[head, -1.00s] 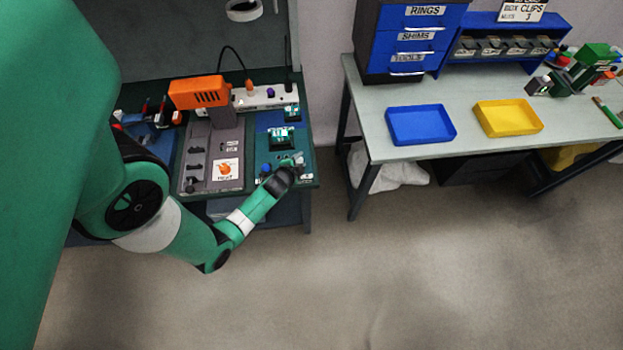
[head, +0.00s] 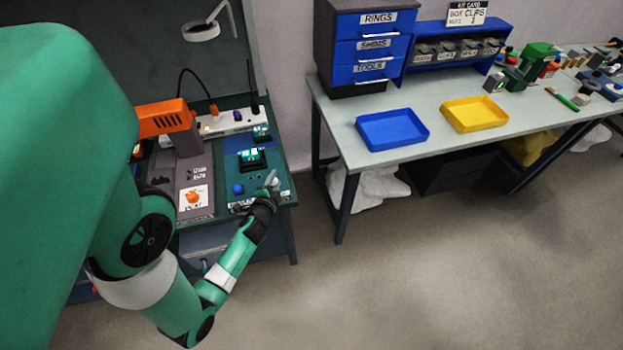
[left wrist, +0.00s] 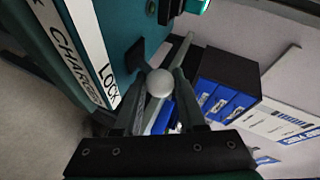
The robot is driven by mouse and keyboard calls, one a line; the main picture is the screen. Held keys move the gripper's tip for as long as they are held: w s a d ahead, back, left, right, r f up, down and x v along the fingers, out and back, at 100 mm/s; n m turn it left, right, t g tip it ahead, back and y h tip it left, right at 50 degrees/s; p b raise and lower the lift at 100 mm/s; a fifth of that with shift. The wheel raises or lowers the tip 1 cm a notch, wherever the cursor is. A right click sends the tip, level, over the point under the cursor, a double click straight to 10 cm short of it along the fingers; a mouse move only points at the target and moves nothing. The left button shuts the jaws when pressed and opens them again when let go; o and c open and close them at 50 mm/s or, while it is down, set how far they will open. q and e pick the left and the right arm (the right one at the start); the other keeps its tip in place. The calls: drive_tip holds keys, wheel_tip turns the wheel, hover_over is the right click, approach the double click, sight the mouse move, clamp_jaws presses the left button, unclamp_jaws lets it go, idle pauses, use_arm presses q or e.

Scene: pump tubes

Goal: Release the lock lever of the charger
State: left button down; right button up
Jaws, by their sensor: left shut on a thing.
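The charger (head: 228,170) is a teal panel at the right side of the left bench, with a small lit display and a blue knob (head: 238,189). Its lock lever (head: 272,179) stands at the front right corner as a light grey stick. My left gripper (head: 268,191) is at that lever, reaching in from the front. In the left wrist view, the lever's pale round knob (left wrist: 160,82) sits between the fingers of my left gripper (left wrist: 160,90), which are shut on it. The "LOCK" label (left wrist: 107,80) is beside it. My right gripper is not in view.
Right of a floor gap, a second bench holds a blue tray (head: 391,130), a yellow tray (head: 474,114) and blue drawers (head: 362,46). The floor in front is clear.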

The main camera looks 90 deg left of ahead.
use_arm(q)
drive_tip(key=c, duration=0.9)
unclamp_jaws()
drive_tip(key=shift+s+d+f, duration=0.1)
drive_tip(key=shift+f, duration=0.15)
drive_tip(key=o, duration=0.4)
drive_tip(key=shift+s+r, duration=0.1)
drive_tip(key=shift+d+r, duration=0.1)
drive_tip(key=shift+d, duration=0.2)
drive_tip(key=b+v, duration=0.1)
drive_tip(key=v, duration=1)
drive_tip(key=shift+b, duration=0.35)
